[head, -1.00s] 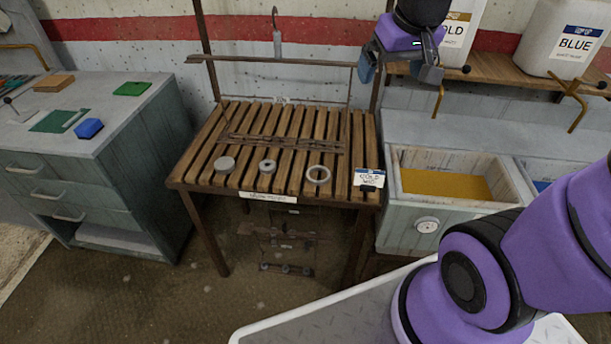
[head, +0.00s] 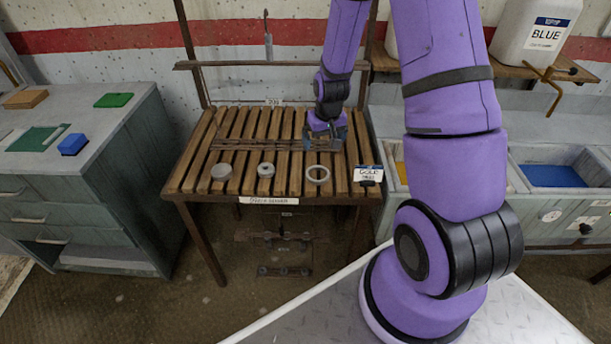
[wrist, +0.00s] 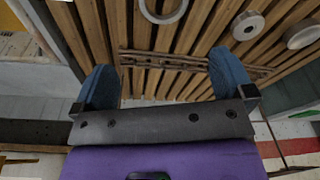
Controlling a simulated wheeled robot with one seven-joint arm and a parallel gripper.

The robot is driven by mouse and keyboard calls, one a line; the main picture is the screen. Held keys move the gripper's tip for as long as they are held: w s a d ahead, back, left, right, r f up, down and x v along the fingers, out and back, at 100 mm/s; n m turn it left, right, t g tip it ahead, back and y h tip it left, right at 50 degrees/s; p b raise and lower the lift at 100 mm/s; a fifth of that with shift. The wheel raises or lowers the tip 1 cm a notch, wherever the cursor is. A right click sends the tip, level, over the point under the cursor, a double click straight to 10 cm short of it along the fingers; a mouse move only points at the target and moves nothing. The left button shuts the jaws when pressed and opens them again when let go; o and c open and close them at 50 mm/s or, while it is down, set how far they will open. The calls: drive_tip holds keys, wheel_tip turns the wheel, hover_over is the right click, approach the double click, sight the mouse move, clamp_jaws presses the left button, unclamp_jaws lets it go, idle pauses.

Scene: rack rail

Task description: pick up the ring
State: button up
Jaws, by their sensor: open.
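The ring (head: 318,182) is a thin light-grey hoop with a wide hole, lying flat near the front edge of the slatted wooden table (head: 206,143). In the wrist view the ring (wrist: 141,12) is at the top edge, partly cut off. My gripper (head: 326,146) is open and empty above the slats, behind the ring in the head view and apart from it. Its two blue fingers (wrist: 165,88) show wide apart in the wrist view, with slats and a dark metal rack between and beyond them.
Left of the ring are a thick grey washer with a small hole (head: 266,170) and a solid grey disc (head: 221,172). A GOLD label (head: 368,173) stands at the table's right front corner. A rail with a hook (head: 267,38) rises at the back.

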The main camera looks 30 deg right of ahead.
approach(317, 176)
drive_tip(key=shift+w+d+f, duration=0.2)
drive_tip(key=shift+w+f, duration=0.3)
drive_tip(key=shift+f, duration=0.4)
wheel_tip(317, 176, down, 4)
drive_tip(key=shift+a+f, duration=0.1)
drive_tip(key=shift+w+f, duration=0.1)
drive_tip(key=shift+f, duration=0.5)
drive_tip(key=c, duration=0.8)
drive_tip(key=shift+r, duration=0.1)
